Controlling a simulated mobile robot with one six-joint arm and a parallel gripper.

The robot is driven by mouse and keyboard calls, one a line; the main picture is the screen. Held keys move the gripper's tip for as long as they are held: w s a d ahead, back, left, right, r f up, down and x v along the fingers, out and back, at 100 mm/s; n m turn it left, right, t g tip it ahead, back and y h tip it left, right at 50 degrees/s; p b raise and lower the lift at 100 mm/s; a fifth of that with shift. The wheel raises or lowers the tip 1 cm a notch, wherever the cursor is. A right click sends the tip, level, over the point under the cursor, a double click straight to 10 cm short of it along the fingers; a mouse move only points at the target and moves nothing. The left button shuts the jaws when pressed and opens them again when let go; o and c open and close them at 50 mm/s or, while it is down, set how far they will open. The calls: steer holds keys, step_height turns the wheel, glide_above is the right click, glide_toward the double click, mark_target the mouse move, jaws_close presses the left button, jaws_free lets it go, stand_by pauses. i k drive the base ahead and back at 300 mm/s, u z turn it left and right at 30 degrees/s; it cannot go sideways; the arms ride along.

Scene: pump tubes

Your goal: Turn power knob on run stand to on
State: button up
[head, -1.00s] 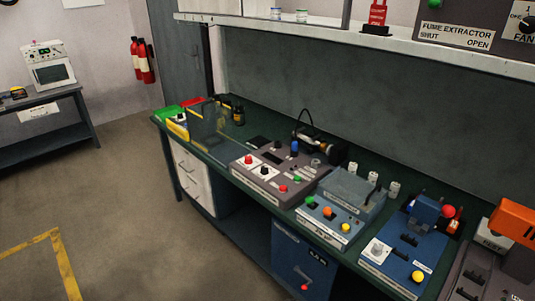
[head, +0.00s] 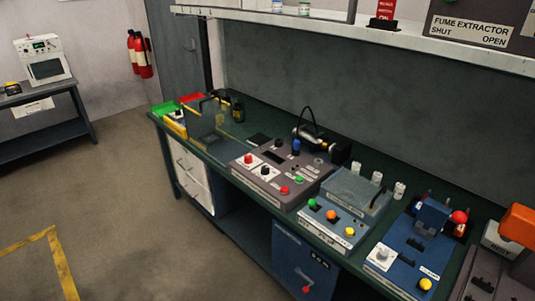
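Several control stands stand on the green bench top. A grey-brown stand (head: 262,184) carries red, black and green knobs or buttons, with a black and metal motor-like unit (head: 318,140) behind it. Right of it is a grey-blue stand (head: 328,229) with green, orange and yellow buttons. Further right is a blue stand (head: 408,270) with a white knob (head: 382,254), a yellow button and a red ball-topped part. The stand labels are too small to read, so I cannot tell which is the run stand or how its power knob is set. My gripper is not in view.
The bench (head: 160,122) runs along the dark wall, with a shelf (head: 350,36) and a fume extractor panel (head: 480,20) above. A blue cabinet (head: 292,250) is below. Open floor (head: 120,190) lies to the left, with a side table (head: 45,104) and fire extinguishers (head: 140,55) beyond.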

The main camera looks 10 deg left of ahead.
mark_target(249, 159)
steer(key=z, duration=0.1)
steer(key=k, duration=0.9)
steer(key=u, duration=0.75)
steer(key=i, duration=1.25)
steer(key=z, duration=0.1)
